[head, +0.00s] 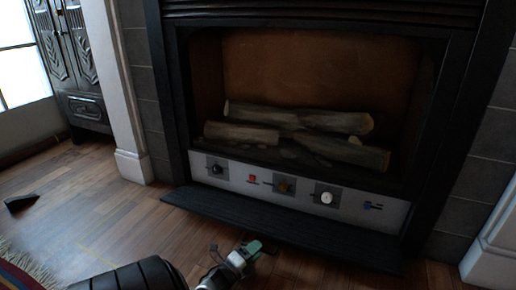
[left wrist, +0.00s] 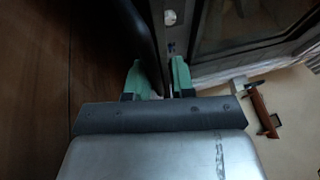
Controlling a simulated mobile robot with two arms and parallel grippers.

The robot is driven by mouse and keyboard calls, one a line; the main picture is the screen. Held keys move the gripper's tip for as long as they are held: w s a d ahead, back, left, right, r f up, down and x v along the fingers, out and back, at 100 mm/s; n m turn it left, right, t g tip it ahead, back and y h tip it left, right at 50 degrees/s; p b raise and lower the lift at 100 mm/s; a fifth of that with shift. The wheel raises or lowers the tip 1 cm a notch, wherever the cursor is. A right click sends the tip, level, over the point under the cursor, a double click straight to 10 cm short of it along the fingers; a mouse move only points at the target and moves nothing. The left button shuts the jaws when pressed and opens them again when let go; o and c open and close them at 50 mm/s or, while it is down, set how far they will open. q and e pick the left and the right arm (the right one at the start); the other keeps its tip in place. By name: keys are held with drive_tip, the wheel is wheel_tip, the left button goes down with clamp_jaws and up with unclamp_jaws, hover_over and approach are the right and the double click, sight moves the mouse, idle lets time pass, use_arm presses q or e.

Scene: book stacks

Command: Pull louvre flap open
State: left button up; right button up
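The black louvre flap (head: 280,222) below the fireplace is folded down and lies out in front like a low shelf. The pale control panel (head: 297,198) behind it is exposed. My left gripper (head: 252,248) is at the front edge of the flap in the head view. In the left wrist view its green fingertips (left wrist: 158,70) are apart, with the dark flap edge (left wrist: 148,35) running down to the gap between them. I cannot tell whether the fingers touch it. My right gripper is in neither view.
The firebox (head: 305,85) with several logs stands above the panel. White pillar bases (head: 133,166) flank the fireplace. A dark cabinet (head: 75,60) stands at the back left. A fringed rug (head: 22,268) lies at the lower left. Wood floor is open left of the flap.

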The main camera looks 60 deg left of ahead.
use_arm(q)
drive_tip(key=p+v, duration=0.2)
drive_tip(key=v, duration=0.3)
drive_tip(key=shift+s+r, duration=0.1)
drive_tip(key=shift+s, duration=0.15)
drive_tip(key=shift+s+d+f, duration=0.1)
drive_tip(key=shift+s+f, duration=0.1)
drive_tip(key=shift+s, duration=0.2)
